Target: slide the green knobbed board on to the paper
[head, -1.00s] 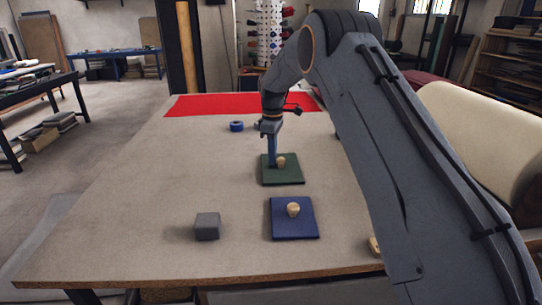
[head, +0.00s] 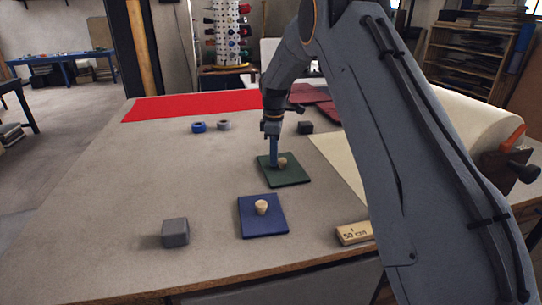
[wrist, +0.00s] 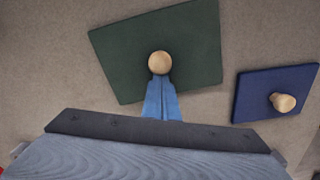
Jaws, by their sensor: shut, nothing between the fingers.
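The green board (head: 290,176) with a pale wooden knob (head: 282,162) lies flat on the table, left of the cream paper (head: 338,160). A strip of bare table shows between the board and the paper. My gripper (head: 274,163) points down at the board, its blue fingers shut and empty, beside the knob on its left in the head view. In the wrist view the fingers (wrist: 161,98) reach over the green board (wrist: 190,45) up to the knob (wrist: 159,62). I cannot tell whether they touch the knob or the board.
A blue knobbed board (head: 262,222) lies nearer the front. A grey block (head: 175,232) is front left, and a wooden block (head: 355,233) is at the front right. Two tape rolls, a dark block (head: 305,127) and red cloth (head: 190,105) are behind. The table's left is clear.

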